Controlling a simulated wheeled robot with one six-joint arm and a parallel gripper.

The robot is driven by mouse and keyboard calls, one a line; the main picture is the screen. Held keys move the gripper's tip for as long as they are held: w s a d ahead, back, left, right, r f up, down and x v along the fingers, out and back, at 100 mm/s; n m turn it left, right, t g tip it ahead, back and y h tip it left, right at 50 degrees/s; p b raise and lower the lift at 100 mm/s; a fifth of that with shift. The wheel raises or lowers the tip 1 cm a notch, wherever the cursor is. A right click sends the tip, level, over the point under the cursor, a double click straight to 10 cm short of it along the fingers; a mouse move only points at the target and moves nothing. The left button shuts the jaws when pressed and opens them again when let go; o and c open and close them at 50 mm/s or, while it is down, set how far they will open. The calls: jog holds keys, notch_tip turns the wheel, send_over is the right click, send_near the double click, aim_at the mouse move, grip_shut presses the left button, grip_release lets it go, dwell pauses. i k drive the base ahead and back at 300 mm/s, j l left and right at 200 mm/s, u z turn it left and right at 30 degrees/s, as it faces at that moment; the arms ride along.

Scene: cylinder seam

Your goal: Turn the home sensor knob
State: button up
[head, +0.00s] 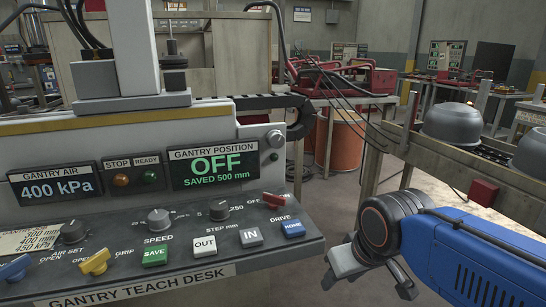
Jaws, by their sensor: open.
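No label reading home sensor is legible in the head view. A small round silver knob (275,138) sits at the right end of the upright panel, with a small dark green round part just below it. Whether it is the home sensor knob, I cannot tell. Grey knobs stand on the desk: the air set knob (70,231), the speed knob (158,219) and the step knob (219,209). My gripper (374,274) is open, to the right of the desk and apart from it.
The gantry teach desk (140,274) fills the left. Its position display (213,168) reads OFF, saved 500 mm. Grey domed parts (451,124) sit on a rack at right. An orange drum (348,140) stands behind.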

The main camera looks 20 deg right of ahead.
aim_at(275, 139)
jog(key=k, duration=1.1)
